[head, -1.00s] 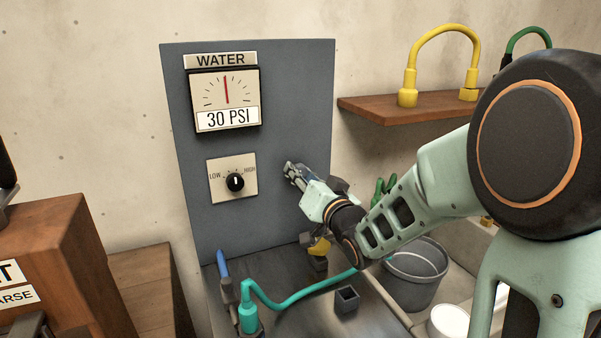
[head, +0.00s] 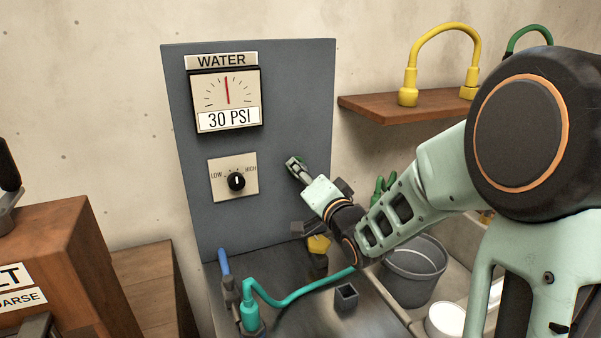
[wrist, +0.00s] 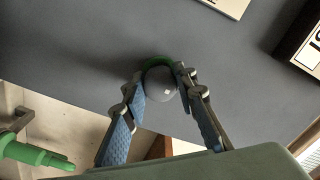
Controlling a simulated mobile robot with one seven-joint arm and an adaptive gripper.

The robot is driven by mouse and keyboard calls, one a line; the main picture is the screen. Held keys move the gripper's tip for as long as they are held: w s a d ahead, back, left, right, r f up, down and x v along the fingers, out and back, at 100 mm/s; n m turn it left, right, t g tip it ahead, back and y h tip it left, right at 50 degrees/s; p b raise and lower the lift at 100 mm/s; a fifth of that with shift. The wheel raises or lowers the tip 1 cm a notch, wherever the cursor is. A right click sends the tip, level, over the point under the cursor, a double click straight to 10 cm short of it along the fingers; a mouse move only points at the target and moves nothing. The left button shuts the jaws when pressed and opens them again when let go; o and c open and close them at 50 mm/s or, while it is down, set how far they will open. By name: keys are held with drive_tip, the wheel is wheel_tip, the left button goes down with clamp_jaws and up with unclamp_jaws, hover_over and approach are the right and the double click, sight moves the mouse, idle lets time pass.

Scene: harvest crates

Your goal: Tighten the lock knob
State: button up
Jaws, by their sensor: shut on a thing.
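The lock knob (wrist: 160,92) is a round grey knob with a small light mark and a green ring behind it, on the grey panel (head: 290,100). In the wrist view it sits between the two blue-padded fingers. My gripper (wrist: 161,82) is shut on the knob, one finger on each side. In the head view my gripper (head: 295,167) reaches the panel right of the LOW–HIGH dial (head: 236,182), and its fingers hide most of the knob there.
A water gauge (head: 226,99) reading 30 PSI is above the dial. A teal hose (head: 300,293) and a small open grey box (head: 346,297) are on the counter below. A grey bucket (head: 412,280) stands at right, under a wooden shelf (head: 400,107) with a yellow hose (head: 410,75).

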drive_tip(key=shift+f, duration=0.1)
drive_tip(key=o, duration=1.2)
drive_tip(key=shift+c, duration=0.2)
drive_tip(key=v, duration=0.7)
drive_tip(key=shift+s, duration=0.3)
drive_tip(key=shift+d, duration=0.15)
